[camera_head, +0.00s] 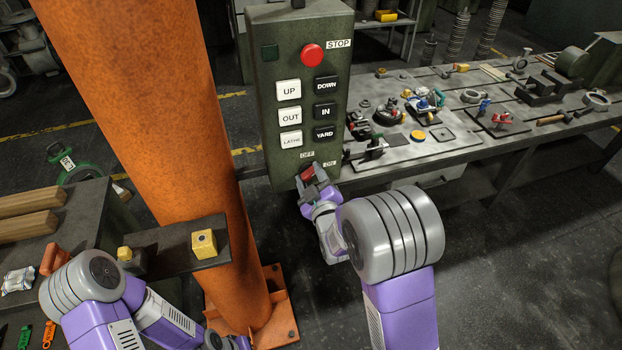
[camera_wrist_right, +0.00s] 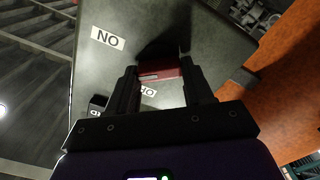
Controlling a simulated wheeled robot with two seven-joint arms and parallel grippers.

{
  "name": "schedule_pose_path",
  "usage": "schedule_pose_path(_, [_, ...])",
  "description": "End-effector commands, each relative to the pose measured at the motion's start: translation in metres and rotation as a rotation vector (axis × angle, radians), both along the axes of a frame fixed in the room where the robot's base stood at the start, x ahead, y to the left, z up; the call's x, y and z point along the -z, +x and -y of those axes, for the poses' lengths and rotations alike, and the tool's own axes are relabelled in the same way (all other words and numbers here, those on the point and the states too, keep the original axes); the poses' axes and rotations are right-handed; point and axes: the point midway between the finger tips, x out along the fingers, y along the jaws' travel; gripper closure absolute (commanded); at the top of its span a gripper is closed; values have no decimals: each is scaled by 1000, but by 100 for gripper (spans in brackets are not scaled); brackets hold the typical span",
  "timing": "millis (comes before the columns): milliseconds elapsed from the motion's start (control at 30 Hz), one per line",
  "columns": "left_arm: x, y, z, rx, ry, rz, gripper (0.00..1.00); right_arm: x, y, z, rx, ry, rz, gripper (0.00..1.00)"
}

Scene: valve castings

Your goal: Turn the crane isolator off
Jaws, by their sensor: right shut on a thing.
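The crane isolator is a red handle (camera_head: 308,173) low on the front of the dark green control box (camera_head: 263,110). An OFF label (camera_head: 307,154) is above it and an ON label (camera_head: 329,162) is to its upper right. My right gripper (camera_head: 310,180) is shut on the red handle. In the right wrist view, the red handle (camera_wrist_right: 160,73) sits between the two dark fingers of the right gripper (camera_wrist_right: 160,80), with one label (camera_wrist_right: 108,38) upside down beside it. The fingers partly hide the handle, so its exact angle is hard to tell. My left gripper is not visible; only left arm links show.
The box carries a red STOP button (camera_head: 312,54) and several labelled push buttons above the handle. An orange column (camera_head: 150,110) stands left of it. A workbench (camera_head: 470,150) with castings and tools is at right. A small shelf (camera_head: 170,250) holds a yellow block (camera_head: 204,243).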

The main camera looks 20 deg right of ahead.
Motion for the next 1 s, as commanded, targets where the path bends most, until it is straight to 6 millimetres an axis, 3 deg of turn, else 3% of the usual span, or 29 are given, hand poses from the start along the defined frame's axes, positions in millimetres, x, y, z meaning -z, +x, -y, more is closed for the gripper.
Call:
schedule_pose_path(600, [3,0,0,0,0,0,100,2,0,-2,0,-580,17,79])
schedule_pose_path(1000, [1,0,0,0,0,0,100,4,0,-1,1,-846,27,79])
